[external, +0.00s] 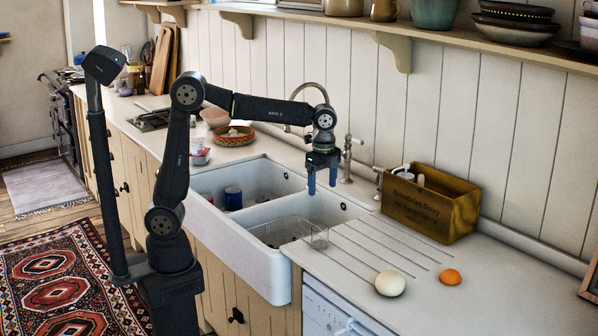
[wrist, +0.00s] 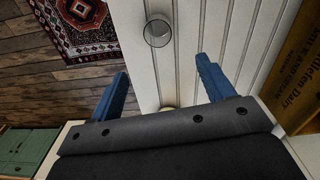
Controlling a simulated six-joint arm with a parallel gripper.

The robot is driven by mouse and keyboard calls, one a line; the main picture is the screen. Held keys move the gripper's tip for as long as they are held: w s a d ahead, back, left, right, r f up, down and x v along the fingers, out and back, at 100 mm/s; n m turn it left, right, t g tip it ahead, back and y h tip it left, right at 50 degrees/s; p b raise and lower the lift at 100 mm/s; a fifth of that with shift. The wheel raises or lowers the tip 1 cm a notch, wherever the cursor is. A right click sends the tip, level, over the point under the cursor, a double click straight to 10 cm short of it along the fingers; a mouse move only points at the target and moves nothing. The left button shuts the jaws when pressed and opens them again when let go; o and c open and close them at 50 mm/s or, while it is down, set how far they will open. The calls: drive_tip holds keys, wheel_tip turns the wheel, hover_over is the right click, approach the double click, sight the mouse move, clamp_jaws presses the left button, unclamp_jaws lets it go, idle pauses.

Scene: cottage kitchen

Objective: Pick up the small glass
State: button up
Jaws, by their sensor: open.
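The small glass (external: 320,237) is clear and stands on the white counter at the left end of the drain grooves, by the sink's edge. In the wrist view the small glass (wrist: 157,33) shows as a round rim near the top, beyond the fingertips and a little left of the middle between them. My gripper (external: 321,188) hangs over the right sink basin, above the glass and apart from it. Its blue fingers point down. In the wrist view my gripper (wrist: 163,68) is open, with nothing between its fingers.
The white double sink (external: 262,250) lies below my arm, with cups in its left basin. A tap (external: 348,160) stands behind. A wooden crate (external: 432,205) stands right of the sink. A pale round item (external: 390,284) and an orange one (external: 450,277) lie on the counter.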

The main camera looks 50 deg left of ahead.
drive_tip(key=f+n, duration=0.1)
drive_tip(key=f, duration=0.1)
approach(320, 235)
drive_tip(key=f, duration=0.2)
drive_tip(key=w+a+f, duration=0.1)
drive_tip(key=f, duration=0.1)
drive_tip(key=w+a+f, duration=0.1)
drive_tip(key=f, duration=0.1)
drive_tip(key=shift+w+f, duration=0.15)
drive_tip(key=shift+s+f, duration=0.2)
drive_tip(key=shift+f, duration=1.1)
drive_tip(key=shift+s+f, duration=0.25)
drive_tip(key=shift+f, duration=1.1)
drive_tip(key=c, duration=1.1)
